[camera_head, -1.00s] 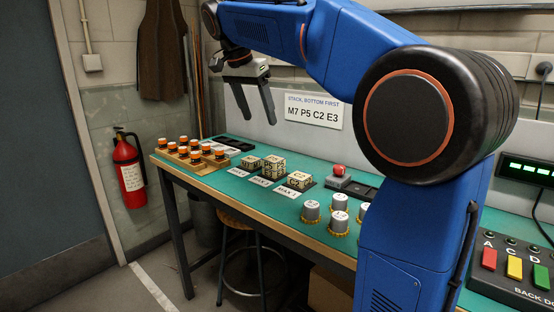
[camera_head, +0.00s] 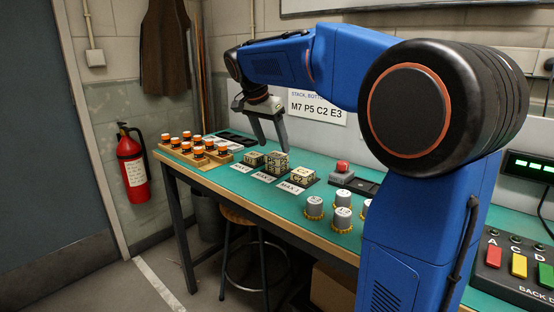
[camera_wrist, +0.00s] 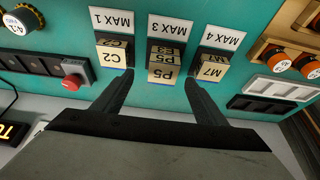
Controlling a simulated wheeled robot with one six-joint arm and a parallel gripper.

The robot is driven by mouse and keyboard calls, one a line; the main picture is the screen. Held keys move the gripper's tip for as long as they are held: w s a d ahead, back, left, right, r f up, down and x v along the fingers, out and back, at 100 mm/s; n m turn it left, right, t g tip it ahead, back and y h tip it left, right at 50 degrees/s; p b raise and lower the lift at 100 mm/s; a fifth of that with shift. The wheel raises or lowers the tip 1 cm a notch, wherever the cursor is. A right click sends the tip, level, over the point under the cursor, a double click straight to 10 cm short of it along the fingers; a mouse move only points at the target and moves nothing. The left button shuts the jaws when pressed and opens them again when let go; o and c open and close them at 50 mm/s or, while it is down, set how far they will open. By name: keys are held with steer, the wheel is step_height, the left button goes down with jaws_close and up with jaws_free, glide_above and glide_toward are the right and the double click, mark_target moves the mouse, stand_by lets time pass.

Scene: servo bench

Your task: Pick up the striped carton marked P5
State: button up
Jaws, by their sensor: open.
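The striped carton marked P5 (camera_head: 278,157) is the top of a two-carton stack in the middle of the bench. In the wrist view, P5 (camera_wrist: 162,73) shows its mark on its top and side, with carton E3 (camera_wrist: 165,49) under it. My gripper (camera_head: 274,148) is open and empty, pointing down, its fingertips just above or beside the stack; I cannot tell the exact height. In the wrist view my gripper (camera_wrist: 158,78) has one finger either side of P5, with visible gaps.
Carton C2 (camera_wrist: 111,58) and carton M7 (camera_wrist: 212,69) stand close on either side of the stack. A red button (camera_head: 342,166), silver knobs (camera_head: 342,218) and a wooden tray (camera_head: 187,157) of orange-banded containers are also on the green bench (camera_head: 225,181).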

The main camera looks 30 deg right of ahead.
mark_target(276, 154)
steer(key=shift+w+x, duration=0.2)
steer(key=shift+x, duration=1.1)
steer(key=shift+w+x, duration=0.15)
steer(key=shift+x, duration=1.1)
steer(key=c, duration=1.1)
